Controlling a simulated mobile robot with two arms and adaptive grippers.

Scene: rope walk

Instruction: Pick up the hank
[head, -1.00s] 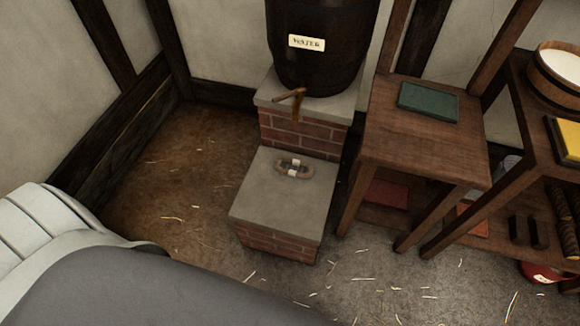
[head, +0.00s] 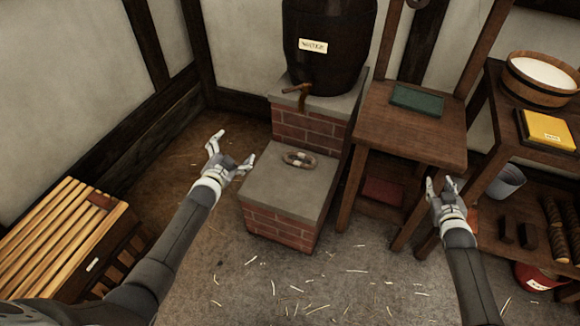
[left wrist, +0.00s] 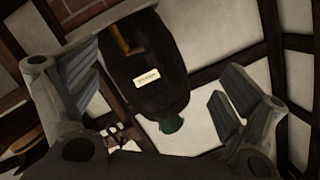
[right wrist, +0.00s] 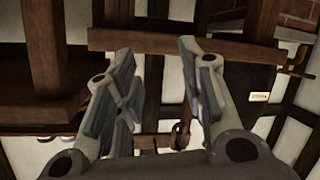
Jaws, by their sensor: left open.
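The hank (head: 299,159) is a small brown coil with a pale band, lying flat on the grey slab top of the low brick step (head: 262,190). My left gripper (head: 232,150) is open and empty, to the left of the step and apart from the hank. It also shows open in the left wrist view (left wrist: 165,95). My right gripper (head: 443,184) is in front of the wooden stand, well right of the hank. Its fingers are apart and empty in the right wrist view (right wrist: 160,60). I cannot make out the hank in either wrist view.
A dark water barrel (head: 328,68) with a tap stands on the higher brick plinth behind the step. A wooden stand (head: 385,120) with a green book (head: 417,99) is to the right, beside shelves with a tub (head: 541,78). A slatted wooden box (head: 55,235) is at the left.

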